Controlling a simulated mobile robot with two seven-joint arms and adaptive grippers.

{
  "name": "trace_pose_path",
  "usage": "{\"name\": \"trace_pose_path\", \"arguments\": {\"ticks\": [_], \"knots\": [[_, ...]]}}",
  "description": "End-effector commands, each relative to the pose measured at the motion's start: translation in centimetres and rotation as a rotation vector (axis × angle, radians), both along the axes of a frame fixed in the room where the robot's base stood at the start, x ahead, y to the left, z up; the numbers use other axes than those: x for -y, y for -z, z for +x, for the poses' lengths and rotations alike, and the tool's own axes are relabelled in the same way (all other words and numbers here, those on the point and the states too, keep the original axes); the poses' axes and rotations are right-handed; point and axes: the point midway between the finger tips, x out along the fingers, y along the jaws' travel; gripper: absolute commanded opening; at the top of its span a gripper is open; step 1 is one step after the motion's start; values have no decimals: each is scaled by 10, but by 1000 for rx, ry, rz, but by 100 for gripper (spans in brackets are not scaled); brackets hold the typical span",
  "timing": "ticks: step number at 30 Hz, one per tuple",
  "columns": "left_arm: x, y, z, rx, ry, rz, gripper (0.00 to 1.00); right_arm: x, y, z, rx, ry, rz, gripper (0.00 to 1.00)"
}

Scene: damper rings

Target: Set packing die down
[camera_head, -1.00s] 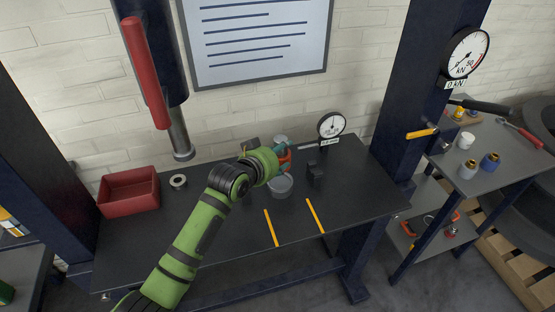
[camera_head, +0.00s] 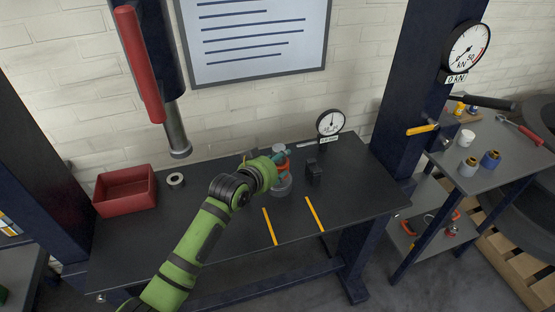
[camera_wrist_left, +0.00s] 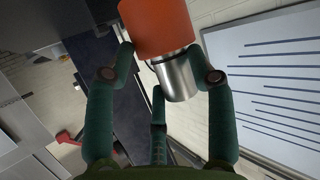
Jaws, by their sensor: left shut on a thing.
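My left gripper (camera_head: 283,157) is over the middle of the dark bench. It is shut on an orange and bare-steel cylindrical piece, likely the packing die (camera_head: 284,167). In the left wrist view the fingers (camera_wrist_left: 160,62) close around this piece, with its orange part (camera_wrist_left: 158,28) at the top and its steel part (camera_wrist_left: 176,75) between the fingers. A round grey thing (camera_head: 281,188) shows just below the gripper in the head view; I cannot tell whether the held piece touches it. My right gripper is not in view.
A red tray (camera_head: 103,202) and a small grey ring (camera_head: 176,180) are on the bench's left. A black block (camera_head: 314,170) stands close right of the gripper, with a dial gauge (camera_head: 330,123) behind. Two yellow strips (camera_head: 269,227) mark clear bench in front. A press ram (camera_head: 177,135) hangs at left.

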Motion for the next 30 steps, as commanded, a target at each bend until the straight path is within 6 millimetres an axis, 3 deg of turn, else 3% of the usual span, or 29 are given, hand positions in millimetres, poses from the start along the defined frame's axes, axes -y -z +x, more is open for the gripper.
{"name": "trace_pose_path", "arguments": {"ticks": [17, 30], "knots": [[1, 2, 2, 16, 0, -6, 0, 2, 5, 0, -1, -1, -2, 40], [1, 16, 2, 15, -1, -6, 0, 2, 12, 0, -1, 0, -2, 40]]}}
